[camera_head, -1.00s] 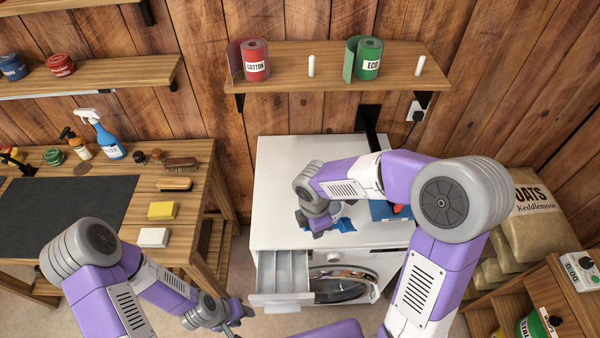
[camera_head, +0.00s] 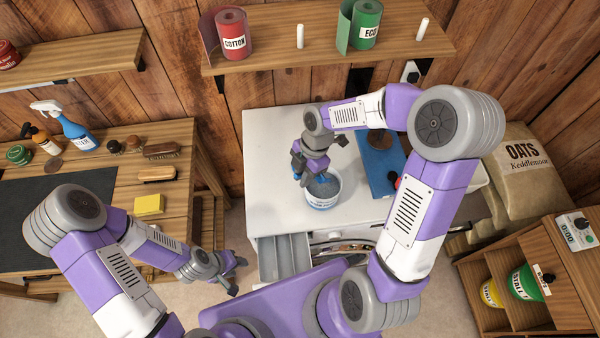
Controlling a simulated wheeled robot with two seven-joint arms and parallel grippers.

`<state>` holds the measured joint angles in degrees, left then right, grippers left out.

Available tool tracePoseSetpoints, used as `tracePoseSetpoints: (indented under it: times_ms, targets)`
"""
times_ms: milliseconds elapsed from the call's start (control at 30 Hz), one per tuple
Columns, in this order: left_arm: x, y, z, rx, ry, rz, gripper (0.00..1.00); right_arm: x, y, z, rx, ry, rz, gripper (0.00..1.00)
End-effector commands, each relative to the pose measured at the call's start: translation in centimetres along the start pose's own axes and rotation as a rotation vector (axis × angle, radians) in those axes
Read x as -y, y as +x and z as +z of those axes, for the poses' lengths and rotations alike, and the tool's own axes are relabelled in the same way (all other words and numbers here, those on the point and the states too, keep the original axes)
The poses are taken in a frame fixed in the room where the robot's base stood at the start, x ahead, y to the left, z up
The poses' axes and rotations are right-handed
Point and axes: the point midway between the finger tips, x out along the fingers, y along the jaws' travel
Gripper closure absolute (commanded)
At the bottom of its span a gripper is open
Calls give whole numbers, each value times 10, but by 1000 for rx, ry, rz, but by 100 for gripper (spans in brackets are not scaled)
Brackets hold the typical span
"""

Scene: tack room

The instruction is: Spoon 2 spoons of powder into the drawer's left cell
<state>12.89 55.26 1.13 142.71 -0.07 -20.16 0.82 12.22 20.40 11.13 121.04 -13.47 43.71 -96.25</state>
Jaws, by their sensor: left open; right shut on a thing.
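The washing machine drawer (camera_head: 285,258) is pulled out below the white top (camera_head: 262,150), with its long cells open upward. Its left cell (camera_head: 270,262) looks empty. A white and blue tub (camera_head: 323,201) stands on the machine top near the front edge, open, its inside partly hidden. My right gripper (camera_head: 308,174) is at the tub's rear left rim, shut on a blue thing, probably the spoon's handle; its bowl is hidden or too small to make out. My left gripper (camera_head: 237,274) is open and empty, left of the drawer.
A blue board or box (camera_head: 380,165) with a red-tipped item (camera_head: 397,182) lies right of the tub, partly behind my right arm. The shelf (camera_head: 270,55) overhangs the back. The workbench (camera_head: 120,160) stands left. The machine top's left part is clear.

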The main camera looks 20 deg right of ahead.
Motion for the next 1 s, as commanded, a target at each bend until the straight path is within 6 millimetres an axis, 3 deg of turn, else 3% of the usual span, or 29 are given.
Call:
tracePoseSetpoints:
  times_ms: [600, 1000]
  targets:
    - [3, 7, 0, 0, 0, 0, 57, 0, 25, 29, -217, 3, 2, 100]
    - [9, 24, -1, 0, 0, 0, 57, 0, 50, 34, -194, 0, 1, 100]
